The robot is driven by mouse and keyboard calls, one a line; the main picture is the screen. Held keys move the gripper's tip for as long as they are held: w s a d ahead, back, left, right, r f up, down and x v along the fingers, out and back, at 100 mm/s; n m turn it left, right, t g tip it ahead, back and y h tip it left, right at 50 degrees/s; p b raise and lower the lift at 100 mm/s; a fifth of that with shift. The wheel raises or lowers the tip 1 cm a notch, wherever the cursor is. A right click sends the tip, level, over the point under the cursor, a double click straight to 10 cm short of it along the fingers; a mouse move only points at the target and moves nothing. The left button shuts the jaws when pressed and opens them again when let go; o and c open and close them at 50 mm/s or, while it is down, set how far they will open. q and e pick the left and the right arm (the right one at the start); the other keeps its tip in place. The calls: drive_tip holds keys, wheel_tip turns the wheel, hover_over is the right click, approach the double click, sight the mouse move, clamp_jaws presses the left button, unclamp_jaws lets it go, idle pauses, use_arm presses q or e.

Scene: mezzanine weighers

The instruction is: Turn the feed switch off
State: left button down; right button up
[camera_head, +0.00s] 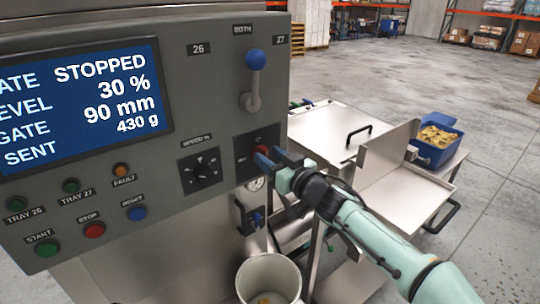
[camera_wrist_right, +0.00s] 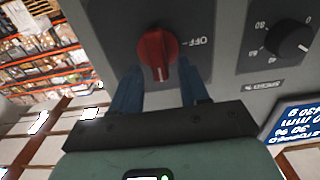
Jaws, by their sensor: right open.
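The feed switch is a red rotary knob (camera_head: 261,151) on a dark plate at the lower right of the grey control panel (camera_head: 222,120). In the right wrist view the red knob (camera_wrist_right: 157,52) has a white mark at its lower end, and the word OFF is printed to its right. My right gripper (camera_head: 267,157) is at the knob, with its blue fingers open. In the wrist view the fingers (camera_wrist_right: 160,82) stand on either side of the knob's lower end; I cannot tell whether they touch it. My left gripper is not in view.
Beside the switch is the speed dial (camera_head: 203,173); above is a blue-topped lever (camera_head: 254,80). The screen (camera_head: 85,105) reads STOPPED. A white bucket (camera_head: 269,279) stands below. Steel trays (camera_head: 335,135) and a blue bin (camera_head: 436,142) are at the right. Open floor lies beyond.

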drive_tip(key=shift+w+a, duration=0.2)
drive_tip(key=shift+w, duration=0.05)
clamp_jaws()
